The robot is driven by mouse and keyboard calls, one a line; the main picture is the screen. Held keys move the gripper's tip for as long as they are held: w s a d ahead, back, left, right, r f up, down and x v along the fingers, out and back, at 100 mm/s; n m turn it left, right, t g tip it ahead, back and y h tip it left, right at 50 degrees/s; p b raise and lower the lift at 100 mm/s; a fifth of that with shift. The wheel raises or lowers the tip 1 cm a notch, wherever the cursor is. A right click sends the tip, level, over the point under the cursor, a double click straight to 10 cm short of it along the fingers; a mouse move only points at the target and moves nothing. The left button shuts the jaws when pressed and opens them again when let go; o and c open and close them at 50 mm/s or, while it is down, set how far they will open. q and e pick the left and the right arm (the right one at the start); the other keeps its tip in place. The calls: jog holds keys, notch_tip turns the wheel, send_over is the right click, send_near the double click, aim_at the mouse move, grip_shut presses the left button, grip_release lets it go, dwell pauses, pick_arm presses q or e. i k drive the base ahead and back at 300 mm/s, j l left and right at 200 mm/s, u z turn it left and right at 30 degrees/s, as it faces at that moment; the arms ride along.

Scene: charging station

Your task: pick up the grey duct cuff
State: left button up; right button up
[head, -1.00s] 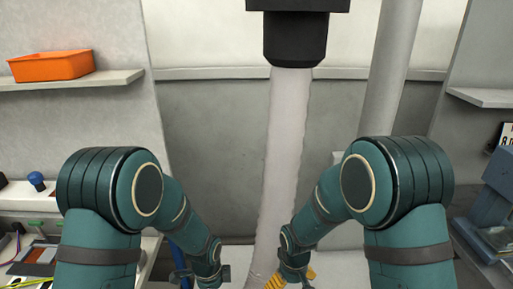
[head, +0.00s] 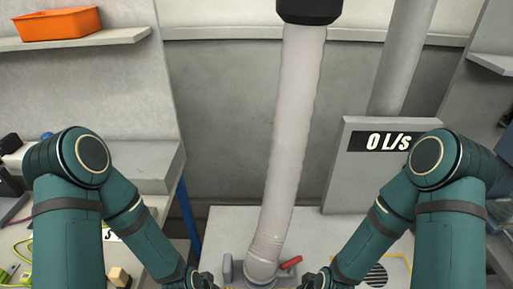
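A long pale grey flexible duct (head: 293,130) hangs from a black fitting (head: 309,10) and runs down to a low grey surface. The grey cuff (head: 262,268) at its lower end sits at the bottom of the picture, beside a red lever (head: 291,262). My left gripper (head: 203,281) is at the bottom edge, left of the cuff and apart from it. My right gripper (head: 316,280) is at the bottom edge, right of the cuff and apart from it. Both grippers are cut off by the frame, so their fingers cannot be read.
A panel reading "0 L/s" (head: 388,141) stands behind my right arm. A round dark grille (head: 376,275) lies in the surface at right. An orange bin (head: 58,23) sits on the left shelf (head: 75,40). Cables (head: 20,255) lie on the left bench.

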aim_at(235, 274)
jog(key=k+j+z, duration=0.15)
jog(key=z, duration=0.15)
jog(key=k+j+z, duration=0.3)
jog(key=j+z, duration=0.15)
jog(key=z, duration=0.3)
jog(key=i, duration=0.25)
